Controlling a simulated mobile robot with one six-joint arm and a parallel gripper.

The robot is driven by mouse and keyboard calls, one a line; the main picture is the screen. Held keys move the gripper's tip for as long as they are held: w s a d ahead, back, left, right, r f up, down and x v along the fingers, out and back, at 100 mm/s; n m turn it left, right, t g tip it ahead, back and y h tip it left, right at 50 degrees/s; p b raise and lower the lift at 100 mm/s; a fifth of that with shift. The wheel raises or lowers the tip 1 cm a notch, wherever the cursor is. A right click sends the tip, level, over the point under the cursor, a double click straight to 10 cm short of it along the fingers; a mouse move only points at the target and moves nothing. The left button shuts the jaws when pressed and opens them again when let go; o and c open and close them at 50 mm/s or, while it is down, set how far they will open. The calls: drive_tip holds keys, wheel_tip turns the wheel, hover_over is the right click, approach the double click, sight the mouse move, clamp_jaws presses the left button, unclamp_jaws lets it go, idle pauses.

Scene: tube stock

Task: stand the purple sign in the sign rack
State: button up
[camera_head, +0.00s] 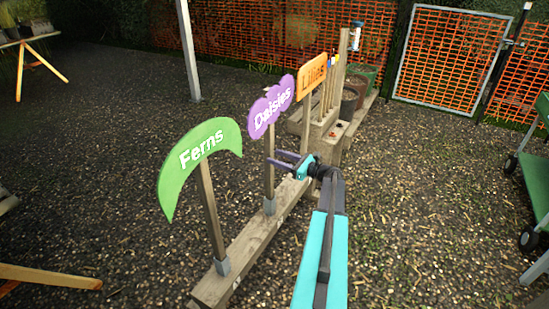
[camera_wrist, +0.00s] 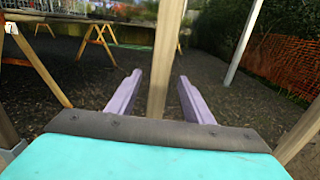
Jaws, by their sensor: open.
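The purple sign (camera_head: 270,106), lettered "Daisies", stands upright on its wooden post (camera_head: 269,180). The foot of the post is in a grey socket (camera_head: 269,206) on the long wooden beam of the sign rack (camera_head: 247,247). My gripper (camera_head: 273,159) is level with the middle of this post, with its jaws open. In the wrist view the post (camera_wrist: 166,60) rises between the two purple fingers of my gripper (camera_wrist: 160,88), with a gap on each side. The sign's panel is out of the wrist view.
A green "Ferns" sign (camera_head: 200,155) stands nearer on the beam, and an orange "Lilies" sign (camera_head: 312,77) farther along. A wooden crate with stakes (camera_head: 325,120) and pots (camera_head: 353,92) stands behind. A green cart (camera_head: 535,185) is at right. Gravel on both sides is mostly clear.

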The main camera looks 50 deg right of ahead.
drive_tip(key=v, duration=1.1)
drive_tip(key=shift+s, duration=0.35)
idle(0.5)
